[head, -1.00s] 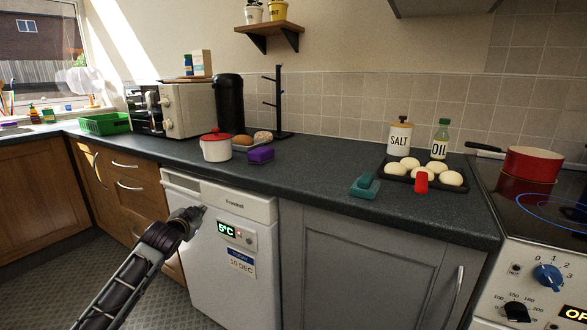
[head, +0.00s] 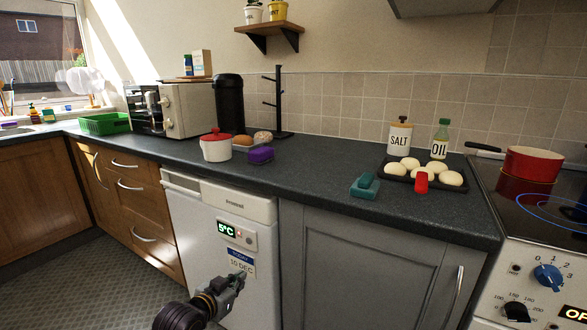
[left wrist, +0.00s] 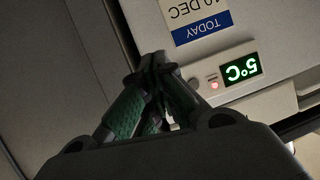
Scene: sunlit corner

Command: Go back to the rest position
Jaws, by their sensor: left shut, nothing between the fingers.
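My left gripper (head: 238,280) is low in front of the white appliance (head: 195,230) under the counter, just below its date label. It is shut with nothing between its fingers. In the left wrist view the closed fingers (left wrist: 153,65) point at the appliance front, where the green 5°C display (left wrist: 238,71) and the blue-and-white date label (left wrist: 197,18) appear upside down. I cannot tell how wide the gap to the panel is. My right gripper is not in view.
The dark counter (head: 330,185) runs above the gripper. On it stand a red-lidded white pot (head: 216,149), a purple sponge (head: 261,155), a teal object (head: 364,186) and a dark tray (head: 398,178) of pale buns. The hob with a red pan (head: 531,164) is right. The floor (head: 90,285) at left is clear.

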